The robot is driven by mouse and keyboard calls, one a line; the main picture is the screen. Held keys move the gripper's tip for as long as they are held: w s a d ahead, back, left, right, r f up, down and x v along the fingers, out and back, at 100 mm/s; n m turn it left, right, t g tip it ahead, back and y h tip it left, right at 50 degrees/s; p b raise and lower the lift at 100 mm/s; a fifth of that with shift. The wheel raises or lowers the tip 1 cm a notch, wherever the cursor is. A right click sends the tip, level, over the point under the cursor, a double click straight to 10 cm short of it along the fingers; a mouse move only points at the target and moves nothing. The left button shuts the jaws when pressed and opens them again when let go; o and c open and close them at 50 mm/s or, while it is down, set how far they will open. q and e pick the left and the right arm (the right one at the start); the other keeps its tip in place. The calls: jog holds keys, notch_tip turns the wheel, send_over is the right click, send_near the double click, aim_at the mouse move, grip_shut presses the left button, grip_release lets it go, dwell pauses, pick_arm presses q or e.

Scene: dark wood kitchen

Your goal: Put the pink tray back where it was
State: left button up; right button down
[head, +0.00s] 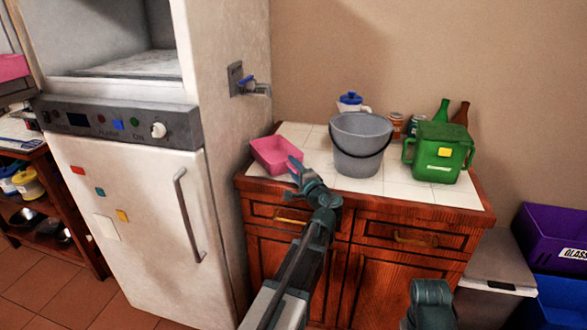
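The pink tray (268,151) is at the left front part of the white-tiled counter top, close to the fridge side. Its left end reaches past the counter's left edge in the picture. I cannot tell whether it rests on the tiles or is slightly above them. My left gripper (297,169) is at the tray's right front corner and overlaps its rim. The fingers are too small and covered to show whether they are closed on the rim. Only a part of my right arm shows at the bottom right, and its gripper is out of view.
A grey bucket (361,146) stands right of the tray, with a green canister (438,153) beside it. Bottles, cans and a blue-lidded jar (350,102) are behind. The white fridge (140,215) is on the left. Purple (553,238) and blue bins stand at the right.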

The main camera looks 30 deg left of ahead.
pick_arm(q)
jog(key=shift+r, duration=0.25)
jog(key=v, duration=1.2)
jog(key=shift+f, duration=0.15)
jog(key=s+d+f+n+g+h, duration=0.2)
jog(key=s+d+f+g+h, duration=0.15)
jog(key=f, duration=0.35)
jog(key=s+d+f+n+g+h, duration=0.2)
jog(key=s+d+f, duration=0.3)
jog(key=f, duration=0.2)
jog(key=s+d+f+g+h, duration=0.2)
jog(key=s+d+f+h, duration=0.2)
jog(key=s+d, duration=0.2)
jog(key=s+d+f+g+h, duration=0.3)
jog(key=s+d, duration=0.4)
jog(key=d, duration=0.3)
jog(key=shift+d+f+h, duration=0.3)
jog(key=shift+f+h, duration=0.05)
jog(key=shift+f, duration=0.05)
